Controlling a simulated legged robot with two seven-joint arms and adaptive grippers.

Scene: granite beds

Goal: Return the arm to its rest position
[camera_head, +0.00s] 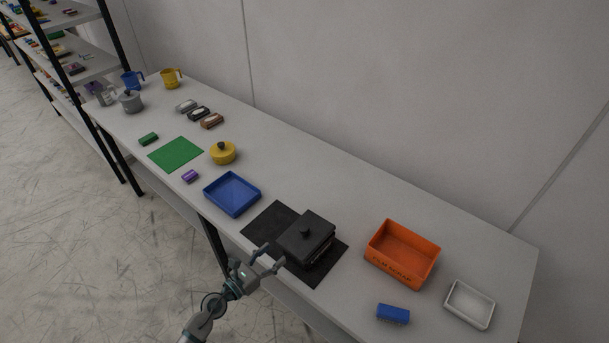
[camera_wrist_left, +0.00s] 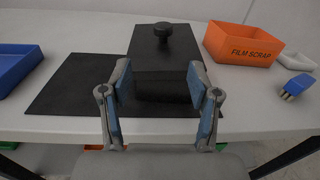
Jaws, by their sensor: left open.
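My left gripper (camera_head: 264,259) is open and empty at the front edge of the table, close to a black lidded box (camera_head: 305,239). In the left wrist view its two fingers (camera_wrist_left: 160,100) stand apart, with the black box (camera_wrist_left: 165,75) just beyond and between them. I cannot tell whether a finger touches the box. The box has a round knob on its lid and sits on a black mat (camera_head: 263,223). My right gripper is in neither view.
An orange bin (camera_head: 402,254) marked "FILM SCRAP", a white tray (camera_head: 469,305) and a blue brush-like block (camera_head: 393,314) lie to the right. A blue tray (camera_head: 232,194), yellow pot (camera_head: 223,153) and green mat (camera_head: 176,154) lie to the left. Open floor lies before the table.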

